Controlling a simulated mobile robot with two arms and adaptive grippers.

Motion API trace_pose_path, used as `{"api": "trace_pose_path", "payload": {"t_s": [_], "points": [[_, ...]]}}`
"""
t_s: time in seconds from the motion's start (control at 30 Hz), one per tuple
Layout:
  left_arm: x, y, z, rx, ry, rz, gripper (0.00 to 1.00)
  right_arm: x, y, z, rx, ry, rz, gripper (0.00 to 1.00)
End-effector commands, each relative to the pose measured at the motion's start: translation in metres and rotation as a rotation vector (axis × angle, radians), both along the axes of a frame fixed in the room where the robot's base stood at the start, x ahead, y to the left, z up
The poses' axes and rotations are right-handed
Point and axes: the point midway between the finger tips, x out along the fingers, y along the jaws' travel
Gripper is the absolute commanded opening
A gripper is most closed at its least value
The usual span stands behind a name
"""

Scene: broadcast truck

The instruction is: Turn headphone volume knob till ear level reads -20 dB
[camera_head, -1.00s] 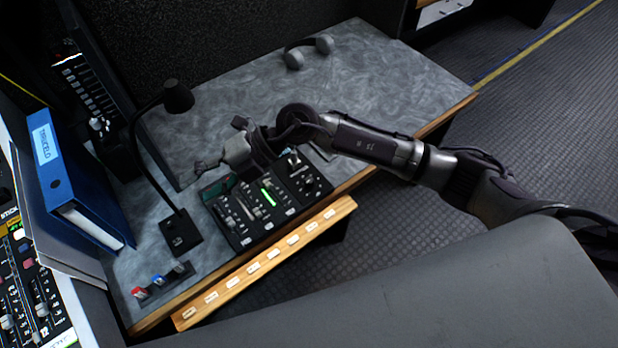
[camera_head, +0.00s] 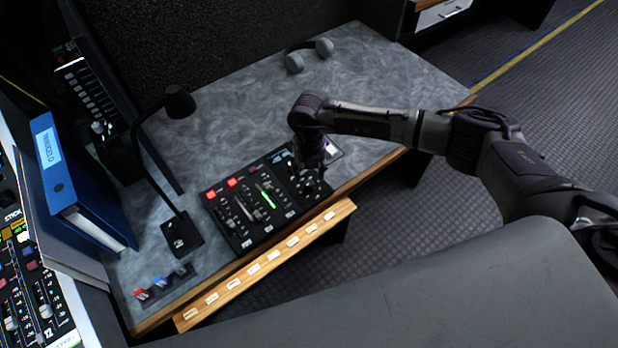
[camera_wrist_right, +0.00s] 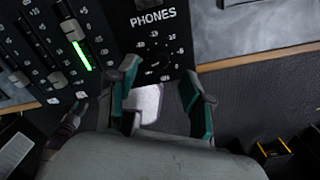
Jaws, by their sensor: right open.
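The small black mixer (camera_head: 233,222) lies on the desk, with faders and a lit green bar. Its right-hand section, the headphone panel (camera_head: 314,192), is partly hidden by my right gripper (camera_head: 309,181), which points down over it. In the right wrist view the panel marked PHONES (camera_wrist_right: 178,30) shows a ring of white numbers around a dark area. The knob there is too dark to make out, and its setting cannot be read. My right gripper (camera_wrist_right: 163,100) is open, its teal-lined fingers apart just below this scale. Nothing is held. My left gripper is out of view.
A black gooseneck lamp (camera_head: 180,232) stands left of the mixer. Grey headphones (camera_head: 308,54) lie at the desk's back. A wooden strip with labels (camera_head: 266,265) runs along the front edge. Blue binder (camera_head: 60,175) stands far left. The desk behind the mixer is clear.

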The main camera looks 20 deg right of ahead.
Motion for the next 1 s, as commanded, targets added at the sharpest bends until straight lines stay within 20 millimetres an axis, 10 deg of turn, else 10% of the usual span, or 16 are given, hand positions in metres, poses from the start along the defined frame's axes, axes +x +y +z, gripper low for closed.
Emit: {"api": "trace_pose_path", "payload": {"t_s": [0.63,1.0], "points": [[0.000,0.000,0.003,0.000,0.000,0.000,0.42,0.000,0.001,-0.043,0.002,-0.001,0.001,0.51],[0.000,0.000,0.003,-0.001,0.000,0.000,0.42,0.000,0.001,-0.042,0.002,-0.001,0.001,0.00]]}}
